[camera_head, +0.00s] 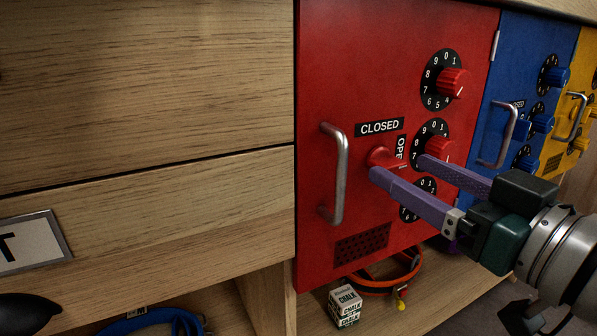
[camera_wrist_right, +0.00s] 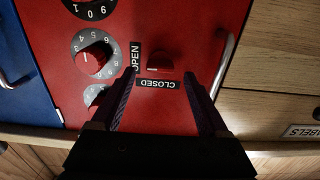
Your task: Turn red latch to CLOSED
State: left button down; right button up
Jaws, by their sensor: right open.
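The red latch (camera_head: 383,157) is a round red knob on the red locker door (camera_head: 340,60). Its pointer lies toward the OPEN label (camera_head: 400,148), at its right in the head view. The CLOSED label (camera_head: 380,127) is above the latch. My right gripper (camera_head: 398,167) is open, its two purple fingers reaching toward the door at the latch. In the right wrist view the latch (camera_wrist_right: 160,62) shows between and just beyond the fingertips (camera_wrist_right: 162,72), with nothing held. Contact cannot be told. The left gripper is not in view.
A metal handle (camera_head: 336,172) stands out left of the latch. Numbered dials (camera_head: 443,80) line the door's right side, close to the fingers. Blue (camera_head: 519,60) and yellow (camera_head: 585,80) doors continue right.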

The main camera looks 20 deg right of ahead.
aim_at(386, 163)
jog(key=shift+w+a, duration=0.1)
jog(key=shift+w, duration=1.1)
grip_shut()
